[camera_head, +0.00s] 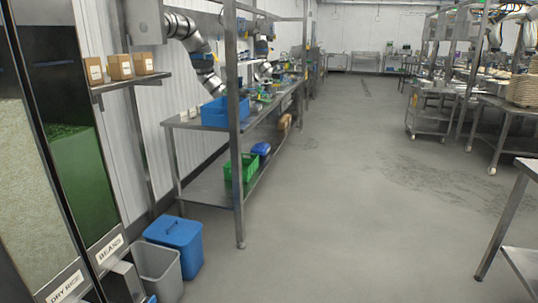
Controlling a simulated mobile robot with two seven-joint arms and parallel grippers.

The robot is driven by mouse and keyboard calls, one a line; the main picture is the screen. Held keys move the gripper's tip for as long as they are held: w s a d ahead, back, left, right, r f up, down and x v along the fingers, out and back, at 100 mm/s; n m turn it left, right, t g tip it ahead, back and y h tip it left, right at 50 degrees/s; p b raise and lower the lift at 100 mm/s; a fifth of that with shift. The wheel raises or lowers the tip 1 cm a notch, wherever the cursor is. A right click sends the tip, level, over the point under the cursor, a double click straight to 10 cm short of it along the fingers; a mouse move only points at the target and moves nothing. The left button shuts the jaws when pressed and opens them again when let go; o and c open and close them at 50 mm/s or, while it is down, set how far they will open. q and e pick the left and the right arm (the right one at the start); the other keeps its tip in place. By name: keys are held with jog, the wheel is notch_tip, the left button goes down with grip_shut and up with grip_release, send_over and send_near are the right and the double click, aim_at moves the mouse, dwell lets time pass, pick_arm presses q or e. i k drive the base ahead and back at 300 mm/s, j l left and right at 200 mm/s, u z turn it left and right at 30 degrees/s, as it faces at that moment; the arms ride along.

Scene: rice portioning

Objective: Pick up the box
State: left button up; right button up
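Three small brown boxes with white labels stand in a row on a wall shelf at the upper left: a left box (94,72), a middle box (120,67) and a right box (143,63). I cannot tell which box the task means. A blue open crate (215,112) stands on the steel workbench, and a green crate (241,168) is on its lower shelf. Neither of my grippers shows in the head view.
Dispensers marked dry rice (66,286) and beans (109,248) stand at the left. A grey bin (158,270) and a blue lidded bin (178,238) are on the floor. A steel table (515,225) edges in at right. The middle floor (350,200) is clear.

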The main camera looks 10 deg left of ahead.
aim_at(143, 62)
jog(key=i+u, duration=0.2)
jog(key=i, duration=0.2)
jog(key=i+l+u, duration=0.45)
jog(key=i, duration=0.3)
jog(key=i+l+u, duration=0.1)
jog(key=u, duration=0.3)
jog(key=i+l+u, duration=0.2)
jog(key=u, duration=0.2)
jog(key=i+l+u, duration=0.25)
jog(key=u, duration=0.15)
jog(key=i+l+u, duration=0.1)
jog(key=l+u, duration=0.2)
jog(key=u, duration=0.15)
jog(key=i+l+u, duration=0.1)
jog(key=l+u, duration=0.3)
jog(key=j, duration=0.1)
